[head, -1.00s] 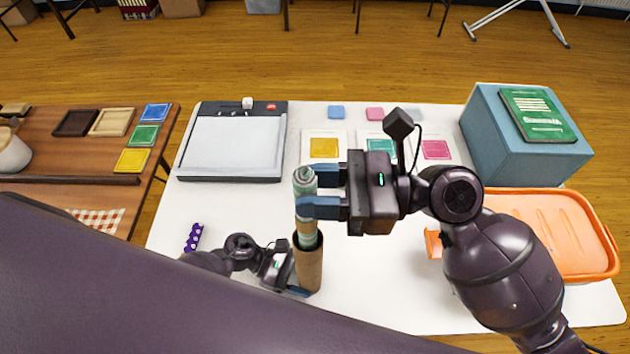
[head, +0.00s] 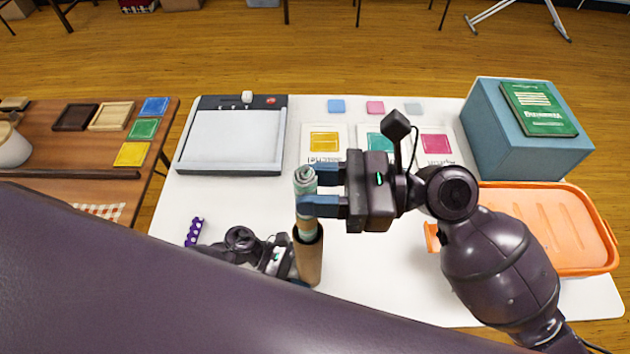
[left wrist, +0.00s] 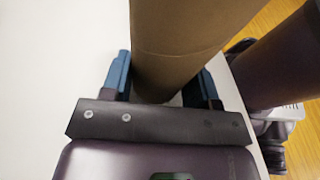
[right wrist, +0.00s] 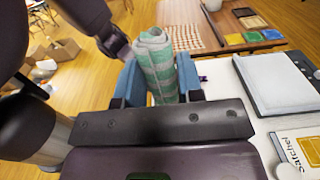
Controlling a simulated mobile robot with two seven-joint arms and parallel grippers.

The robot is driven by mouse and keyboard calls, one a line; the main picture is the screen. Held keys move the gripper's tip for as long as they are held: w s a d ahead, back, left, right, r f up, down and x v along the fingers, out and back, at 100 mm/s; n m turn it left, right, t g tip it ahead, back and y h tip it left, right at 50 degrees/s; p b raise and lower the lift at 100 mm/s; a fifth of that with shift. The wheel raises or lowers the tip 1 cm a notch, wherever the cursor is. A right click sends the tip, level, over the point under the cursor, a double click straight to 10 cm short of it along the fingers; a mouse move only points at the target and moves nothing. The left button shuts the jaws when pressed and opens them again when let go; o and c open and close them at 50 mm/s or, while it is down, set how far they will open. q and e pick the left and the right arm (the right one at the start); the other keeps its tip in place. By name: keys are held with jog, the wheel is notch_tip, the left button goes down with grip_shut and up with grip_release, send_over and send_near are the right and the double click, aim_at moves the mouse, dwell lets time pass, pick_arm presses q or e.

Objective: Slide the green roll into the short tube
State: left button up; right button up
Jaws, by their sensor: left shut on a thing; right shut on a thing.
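The green roll (head: 306,178) is pale green with a tan band around it and stands upright, with its lower end in the mouth of the short tube (head: 309,264). My right gripper (head: 307,190) is shut on the roll near its top; the roll also shows between the blue fingers in the right wrist view (right wrist: 156,68). The brown cardboard tube is upright. My left gripper (left wrist: 165,85) is shut on it in the left wrist view (left wrist: 180,45). In the head view my own arm hides the left fingers in part. The roll's lower end is hidden inside the tube.
A paper trimmer (head: 232,140) lies at the back left of the white table. A blue box (head: 500,130) with a green book (head: 540,108) and an orange tray (head: 612,240) are at right. A purple dotted piece (head: 194,231) lies left of my left gripper.

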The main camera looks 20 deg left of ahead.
notch_tip(320, 180, down, 8)
jog(key=shift+r, duration=0.25)
dwell(1.3)
jog(key=o, duration=1)
jog(key=v, duration=1.2)
pick_arm(q)
jog(key=o, duration=0.8)
